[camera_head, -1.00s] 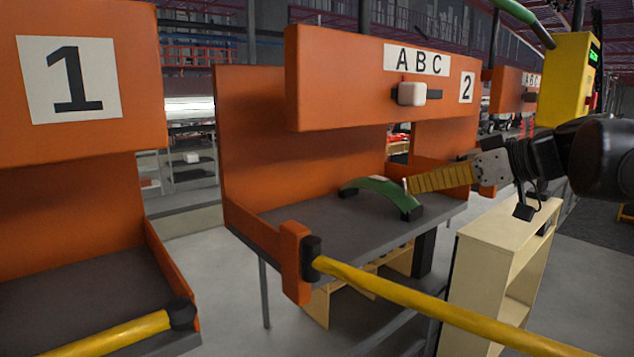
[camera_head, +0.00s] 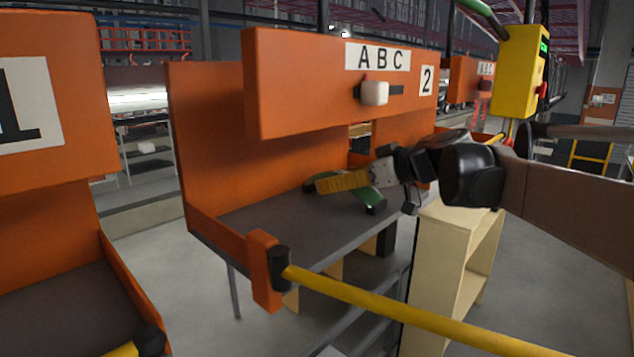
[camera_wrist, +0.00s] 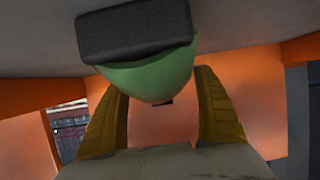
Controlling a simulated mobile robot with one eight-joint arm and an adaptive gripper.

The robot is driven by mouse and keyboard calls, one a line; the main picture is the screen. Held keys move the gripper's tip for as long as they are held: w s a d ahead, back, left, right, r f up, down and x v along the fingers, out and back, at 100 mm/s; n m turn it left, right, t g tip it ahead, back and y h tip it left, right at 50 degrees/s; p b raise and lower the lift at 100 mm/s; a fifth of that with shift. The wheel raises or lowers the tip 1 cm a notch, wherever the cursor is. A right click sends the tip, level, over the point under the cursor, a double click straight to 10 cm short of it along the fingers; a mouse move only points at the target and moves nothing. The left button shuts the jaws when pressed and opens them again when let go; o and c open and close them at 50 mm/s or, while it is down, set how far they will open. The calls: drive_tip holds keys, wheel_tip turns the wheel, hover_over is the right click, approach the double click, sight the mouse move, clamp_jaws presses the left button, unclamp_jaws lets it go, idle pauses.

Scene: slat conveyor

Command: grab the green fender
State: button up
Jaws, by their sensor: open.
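The green fender (camera_head: 366,196) is a curved green piece with black end blocks, lying on the grey shelf (camera_head: 270,228) of the orange station marked 2. My gripper (camera_head: 322,185), with yellow fingers, is over the fender in the head view and hides part of it. In the wrist view the fender (camera_wrist: 150,75) shows as a green curve with a black block (camera_wrist: 135,28), close in front of my gripper (camera_wrist: 160,100). The two fingers are spread on either side of the green part. I cannot tell whether they touch it.
A yellow bar (camera_head: 400,312) runs along the front of the station. An orange board with ABC and a white button (camera_head: 374,93) hangs above the shelf. A pale wooden cabinet (camera_head: 432,262) stands to the right. A yellow control box (camera_head: 518,75) is at upper right.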

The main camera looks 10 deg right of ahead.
drive_tip(key=shift+w+a+f, duration=0.15)
drive_tip(key=shift+w+a, duration=0.05)
drive_tip(key=shift+s+d, duration=0.15)
drive_tip(key=shift+s, duration=0.1)
drive_tip(key=shift+c, duration=0.6)
drive_tip(key=shift+s, duration=0.1)
drive_tip(key=c, duration=1.4)
drive_tip(key=shift+r, duration=0.25)
